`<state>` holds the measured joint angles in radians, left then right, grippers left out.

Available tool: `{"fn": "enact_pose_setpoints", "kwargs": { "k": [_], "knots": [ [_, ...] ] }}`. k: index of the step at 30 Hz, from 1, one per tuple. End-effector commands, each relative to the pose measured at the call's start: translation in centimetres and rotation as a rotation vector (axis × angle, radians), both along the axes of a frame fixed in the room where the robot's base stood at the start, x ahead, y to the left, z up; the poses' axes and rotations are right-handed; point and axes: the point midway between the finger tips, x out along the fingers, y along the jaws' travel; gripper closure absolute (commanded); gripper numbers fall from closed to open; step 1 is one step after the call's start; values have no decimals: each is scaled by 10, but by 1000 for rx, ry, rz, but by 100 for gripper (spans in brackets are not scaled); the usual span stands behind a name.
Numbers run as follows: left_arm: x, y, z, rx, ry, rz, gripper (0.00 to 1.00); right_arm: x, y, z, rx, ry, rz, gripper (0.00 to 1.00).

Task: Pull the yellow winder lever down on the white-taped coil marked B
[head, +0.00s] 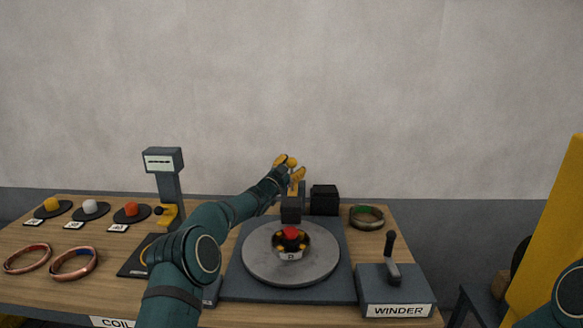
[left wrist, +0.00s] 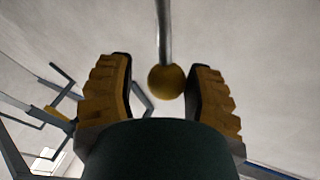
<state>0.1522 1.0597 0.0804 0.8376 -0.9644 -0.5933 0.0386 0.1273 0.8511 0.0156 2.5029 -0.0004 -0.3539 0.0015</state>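The yellow lever knob (head: 291,162) stands high behind the turntable (head: 262,265) in the head view. In the left wrist view the round yellow knob (left wrist: 167,82) sits on a grey rod between my fingers. My left gripper (head: 289,166) is open around the knob, its yellow fingers on either side, with a gap at the left finger. On the turntable lies a dark ring coil (head: 306,250) with a red-topped hub (head: 291,234) and a small white label (head: 290,256); its letter is too small to read surely. My right gripper is out of view.
A WINDER box (head: 372,291) with a dark handle stands right. A green-marked coil (head: 366,224) and black block (head: 324,200) lie behind.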

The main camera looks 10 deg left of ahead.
Motion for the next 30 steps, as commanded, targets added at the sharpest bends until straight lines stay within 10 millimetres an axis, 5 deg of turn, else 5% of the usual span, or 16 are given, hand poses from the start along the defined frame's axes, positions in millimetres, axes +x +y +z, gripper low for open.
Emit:
{"fn": "enact_pose_setpoints", "kwargs": {
  "k": [16, 30],
  "knots": [
    [-6, 4, -1, -1, 1, 0, 30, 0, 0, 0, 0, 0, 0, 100],
    [-58, 20, -11, -1, 2, 2, 30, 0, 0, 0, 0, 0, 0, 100]
  ]
}}
